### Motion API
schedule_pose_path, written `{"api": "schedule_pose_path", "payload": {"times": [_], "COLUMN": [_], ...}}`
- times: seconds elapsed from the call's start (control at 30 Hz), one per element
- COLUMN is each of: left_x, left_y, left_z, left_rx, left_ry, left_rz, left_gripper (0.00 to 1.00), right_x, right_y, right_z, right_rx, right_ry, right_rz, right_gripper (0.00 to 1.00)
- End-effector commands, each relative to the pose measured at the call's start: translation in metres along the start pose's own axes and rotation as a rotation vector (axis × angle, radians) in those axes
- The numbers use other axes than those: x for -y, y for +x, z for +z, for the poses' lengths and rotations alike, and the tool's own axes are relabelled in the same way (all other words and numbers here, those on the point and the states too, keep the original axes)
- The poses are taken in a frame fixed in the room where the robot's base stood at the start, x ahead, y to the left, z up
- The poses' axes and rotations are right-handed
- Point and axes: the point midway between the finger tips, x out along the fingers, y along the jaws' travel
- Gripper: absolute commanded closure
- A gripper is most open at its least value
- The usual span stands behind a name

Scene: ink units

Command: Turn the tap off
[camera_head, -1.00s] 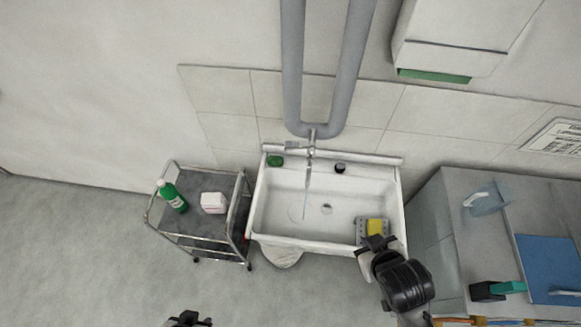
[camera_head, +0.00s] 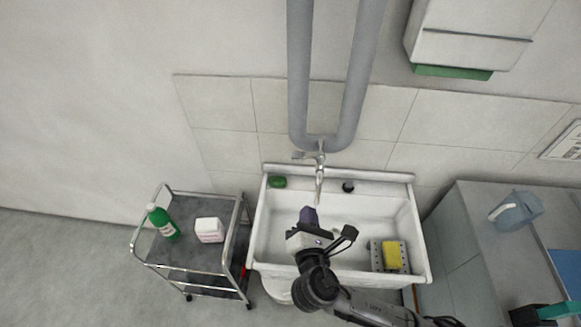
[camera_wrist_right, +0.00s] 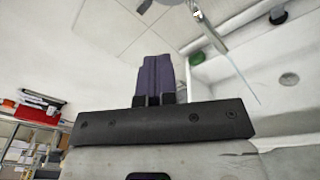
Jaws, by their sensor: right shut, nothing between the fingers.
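The chrome tap (camera_head: 320,172) is fixed at the back of the white sink (camera_head: 258,225), with a small lever (camera_head: 300,155) pointing left. In the right wrist view the tap spout (camera_wrist_right: 208,32) is at the top, with a thin water stream (camera_wrist_right: 241,74) running down from it. My right gripper (camera_head: 309,214) is over the sink, in front of the tap and apart from it. Its purple-grey fingers are together and empty, and they also show in the right wrist view (camera_wrist_right: 155,76). My left gripper is out of view.
A yellow sponge (camera_head: 391,255) lies at the sink's front right. A green item (camera_head: 277,182) and a dark round item (camera_head: 348,186) are on the back ledge. A trolley (camera_head: 188,258) stands left, a counter (camera_head: 477,235) right. Grey pipes (camera_head: 301,90) run above the tap.

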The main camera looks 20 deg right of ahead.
Motion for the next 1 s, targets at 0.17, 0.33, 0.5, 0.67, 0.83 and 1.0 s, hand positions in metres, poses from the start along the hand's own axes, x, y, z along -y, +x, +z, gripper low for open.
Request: {"api": "schedule_pose_path", "payload": {"times": [0.17,0.33,0.5,0.67,0.83,1.0], "left_x": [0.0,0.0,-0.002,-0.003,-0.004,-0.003], "left_y": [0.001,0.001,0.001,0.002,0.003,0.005], "left_z": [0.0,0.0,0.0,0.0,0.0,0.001], "left_rx": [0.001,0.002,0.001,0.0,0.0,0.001], "left_ry": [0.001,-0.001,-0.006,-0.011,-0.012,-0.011], "left_rz": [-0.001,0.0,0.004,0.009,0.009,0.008], "left_gripper": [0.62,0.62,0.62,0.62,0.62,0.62], "right_x": [-0.007,-0.009,-0.009,-0.01,-0.012,-0.013], "right_y": [0.0,0.0,0.003,0.021,0.053,0.085], "right_z": [0.006,0.005,0.005,0.006,0.007,0.008], "right_rx": [0.041,0.044,0.046,0.048,0.047,0.047], "right_ry": [-0.335,-0.525,-0.601,-0.611,-0.61,-0.608], "right_rz": [0.039,0.047,0.044,0.044,0.043,0.042], "right_gripper": [1.0,1.0,1.0,1.0,1.0,1.0]}}
